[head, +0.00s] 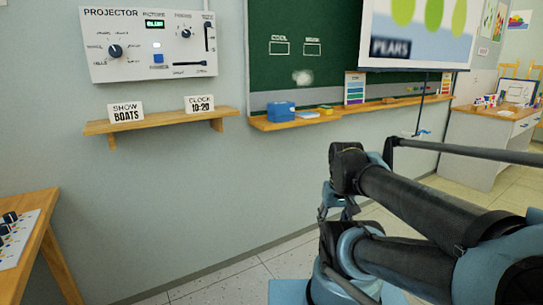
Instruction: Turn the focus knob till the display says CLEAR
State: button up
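The projector panel (140,72) is a white box on the wall at upper left. Its small display (155,24) shows green letters that look like BLUR. A small dark knob (186,33) sits right of the display under a label that seems to read FOCUS. A larger dark knob (115,51) with small words around it is on the left. What seems to be my gripper (340,208) hangs at the folded arm's end, right of centre, well away from the panel. Whether its fingers are open is unclear.
A wooden shelf (160,121) below the panel holds a SHOW BOATS card (126,112) and a CLOCK 10:20 card (199,104). The screen (418,35) shows a blurred PEARS picture. A table (40,245) stands at lower left. The wall below the shelf is clear.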

dwell(0.4)
jog(key=shift+w+f, duration=0.2)
jog(key=shift+w, duration=0.3)
jog(key=shift+o, duration=0.2)
jog(key=shift+s+r, duration=0.1)
jog(key=n+t+y, duration=0.6)
jog(key=t+y, duration=0.6)
jog(key=t, duration=0.5)
send_near(187, 36)
jog(key=x, duration=0.9)
jog(key=shift+r, duration=0.1)
